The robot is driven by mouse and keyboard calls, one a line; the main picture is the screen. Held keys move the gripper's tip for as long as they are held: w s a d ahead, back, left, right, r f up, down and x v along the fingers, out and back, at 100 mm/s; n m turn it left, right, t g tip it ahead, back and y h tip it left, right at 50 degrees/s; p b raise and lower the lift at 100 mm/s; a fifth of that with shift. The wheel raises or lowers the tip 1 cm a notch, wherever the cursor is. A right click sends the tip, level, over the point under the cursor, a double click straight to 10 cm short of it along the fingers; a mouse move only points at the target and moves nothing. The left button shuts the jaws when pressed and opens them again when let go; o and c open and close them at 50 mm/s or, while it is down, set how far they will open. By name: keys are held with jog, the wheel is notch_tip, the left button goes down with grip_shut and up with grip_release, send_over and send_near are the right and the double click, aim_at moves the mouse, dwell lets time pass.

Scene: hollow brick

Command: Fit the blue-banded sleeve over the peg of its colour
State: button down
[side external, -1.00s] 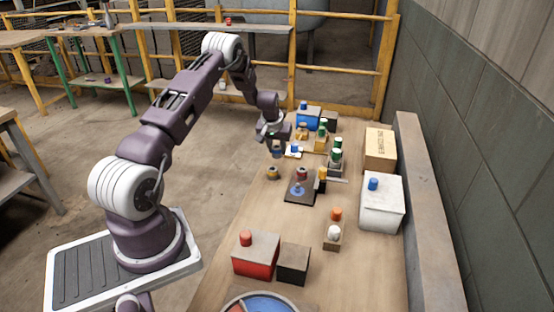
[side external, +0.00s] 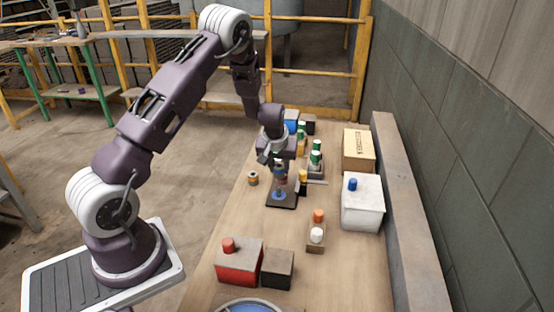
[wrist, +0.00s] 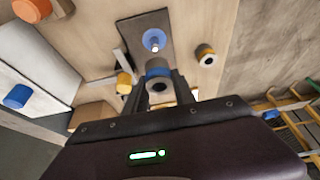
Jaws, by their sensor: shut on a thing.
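My gripper (side external: 279,166) is shut on the blue-banded sleeve (wrist: 158,73), a short tube with a dark hole in its end. In the wrist view the sleeve sits between the two fingers. The blue peg (wrist: 154,41) stands on a round blue base on a dark plate (wrist: 143,22), just beyond the sleeve in that view. In the side view the dark plate (side external: 287,206) and the blue base (side external: 279,196) lie just below my gripper. The sleeve looks apart from the peg and above the plate. Part of the plate is hidden behind my gripper.
A yellow-banded sleeve (side external: 253,178) stands left of the plate. A yellow-topped piece (side external: 303,176) stands close to its right. A white box (side external: 362,202), a cardboard box (side external: 358,150), a red box (side external: 239,262) and a black box (side external: 277,268) stand around.

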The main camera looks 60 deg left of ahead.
aim_at(279, 175)
jog(key=shift+f, duration=1.75)
jog(key=shift+f, duration=2.1)
jog(key=c, duration=0.9)
grip_release()
jog(key=shift+c, duration=0.2)
jog(key=v, duration=0.7)
